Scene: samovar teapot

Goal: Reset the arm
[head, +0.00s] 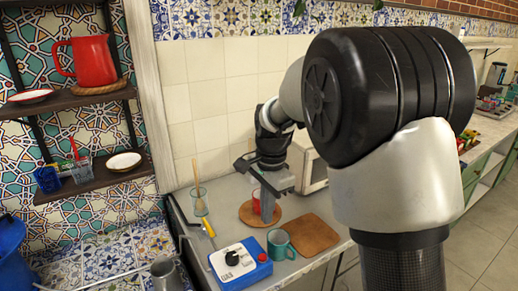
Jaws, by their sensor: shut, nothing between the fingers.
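My gripper (267,215) points down over the counter, in the middle of the head view. Its fingers are shut and hold nothing. They are in front of a small red cup (256,201) on a round wooden board (246,215) and hide part of it. I cannot tell whether the fingers touch the cup or the board. My arm reaches in from the right and fills much of that side.
A teal mug (278,245), a rectangular wooden board (318,236) and a blue box (259,270) stand near the counter's front. A glass with a wooden utensil (200,207) is at the left. A white microwave (314,174) stands behind. Shelves (85,186) hold a red pitcher (92,61).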

